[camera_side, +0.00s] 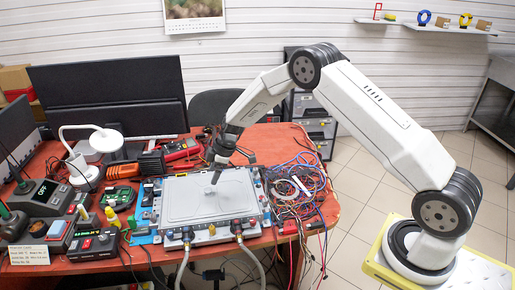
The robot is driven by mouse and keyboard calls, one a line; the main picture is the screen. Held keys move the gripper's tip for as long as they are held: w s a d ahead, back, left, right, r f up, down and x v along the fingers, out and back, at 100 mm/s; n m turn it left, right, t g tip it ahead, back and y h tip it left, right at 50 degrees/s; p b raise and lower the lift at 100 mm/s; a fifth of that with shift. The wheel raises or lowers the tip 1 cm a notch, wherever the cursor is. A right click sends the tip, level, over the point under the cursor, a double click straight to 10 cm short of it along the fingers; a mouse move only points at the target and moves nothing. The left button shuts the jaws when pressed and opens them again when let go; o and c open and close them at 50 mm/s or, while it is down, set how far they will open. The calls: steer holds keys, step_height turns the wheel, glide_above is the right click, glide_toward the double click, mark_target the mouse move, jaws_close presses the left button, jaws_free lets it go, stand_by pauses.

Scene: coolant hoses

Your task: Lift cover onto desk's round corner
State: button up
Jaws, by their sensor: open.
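The cover (203,202) is a flat grey plate with rounded corners. It lies on a fixture in the middle of the red-brown desk (320,216). My gripper (216,176) points down over the upper middle of the cover, its dark fingers open and close to the plate's surface. I cannot tell whether they touch it. The desk's round corner (298,130) is at the back right, and its surface there looks mostly bare.
Tangled red and blue wires (295,180) lie right of the cover. Two hoses (243,250) hang from the fixture's front. Instruments (40,205) crowd the left side. A monitor (110,97) and white lamp (90,140) stand at the back.

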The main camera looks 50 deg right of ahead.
mark_target(208, 189)
steer(key=shift+x, duration=0.95)
steer(key=shift+x, duration=2.6)
steer(key=shift+d, duration=0.2)
jaws_close()
